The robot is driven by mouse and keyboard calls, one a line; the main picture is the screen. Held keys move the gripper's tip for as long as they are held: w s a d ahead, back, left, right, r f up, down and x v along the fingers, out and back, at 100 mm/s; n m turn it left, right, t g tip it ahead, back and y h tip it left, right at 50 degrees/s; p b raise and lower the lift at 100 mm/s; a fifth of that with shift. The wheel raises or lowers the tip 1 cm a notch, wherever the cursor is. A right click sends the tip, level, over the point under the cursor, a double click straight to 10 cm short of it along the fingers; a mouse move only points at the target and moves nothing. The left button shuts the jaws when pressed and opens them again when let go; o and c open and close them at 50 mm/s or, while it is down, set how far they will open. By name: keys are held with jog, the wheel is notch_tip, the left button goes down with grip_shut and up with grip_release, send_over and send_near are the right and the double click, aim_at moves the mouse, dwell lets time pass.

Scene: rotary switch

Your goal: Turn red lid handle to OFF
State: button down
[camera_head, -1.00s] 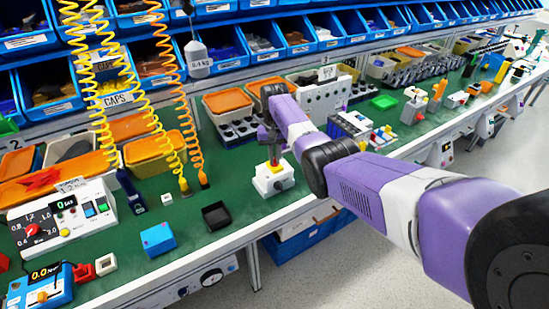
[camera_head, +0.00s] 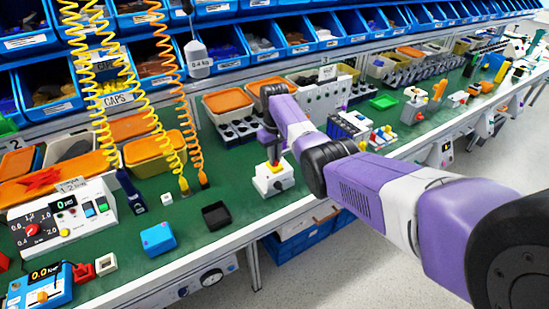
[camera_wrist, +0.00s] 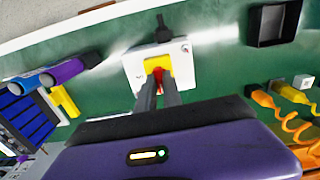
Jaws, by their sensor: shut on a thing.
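The rotary switch is a white box (camera_head: 268,184) on the green bench, below my gripper in the head view. In the wrist view its white face (camera_wrist: 133,66) carries a yellow plate (camera_wrist: 158,62) with a red handle (camera_wrist: 159,77) at the middle. My gripper (camera_wrist: 160,84) points down at the box, its two dark fingers shut on the red handle. In the head view the gripper (camera_head: 273,160) stands upright over the switch. The fingers hide most of the handle, and I cannot read any position marks.
A black open tray (camera_head: 216,215) and a blue box (camera_head: 158,239) sit to the left on the bench. Orange bins (camera_head: 229,101) stand behind. A white panel (camera_head: 322,100) stands behind my arm. The bench's front edge runs close to the switch.

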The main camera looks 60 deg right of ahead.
jog(key=c, duration=1.5)
grip_release()
jog(key=shift+r, duration=0.1)
notch_tip(320, 180, up, 8)
jog(key=shift+f+b, duration=0.2)
jog(key=shift+b, duration=0.25)
